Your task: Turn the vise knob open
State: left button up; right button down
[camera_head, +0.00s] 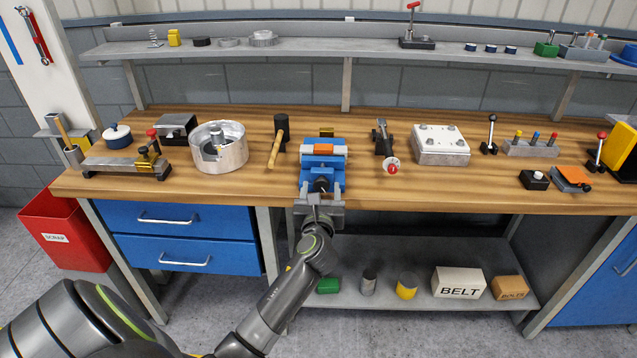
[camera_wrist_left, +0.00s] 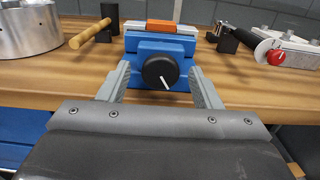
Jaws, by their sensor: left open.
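The blue vise (camera_head: 336,163) stands at the front middle of the wooden bench, with an orange block (camera_head: 323,149) at its jaws. It also shows in the left wrist view (camera_wrist_left: 150,47). Its black round knob (camera_wrist_left: 160,72) faces me and carries a white line that slants from its middle to the lower right. My left gripper (camera_wrist_left: 158,84) is open, with one finger on each side of the knob and a visible gap on both sides. In the head view the left gripper (camera_head: 319,194) is at the bench's front edge and partly hides the knob. My right gripper is not in view.
A wooden-handled mallet (camera_head: 275,148) and a metal cylinder housing (camera_head: 219,150) lie left of the vise. A black device with a red dial (camera_head: 392,166) and a bolted metal block (camera_head: 440,145) stand to the right. The bench front (camera_head: 460,201) right of the vise is clear.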

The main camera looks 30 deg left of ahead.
pick_arm(q)
jog(key=shift+w, duration=0.1)
jog(key=shift+r, duration=0.1)
jog(key=shift+c, duration=0.7)
jog(key=c, duration=0.8)
jog(key=shift+c, duration=0.2)
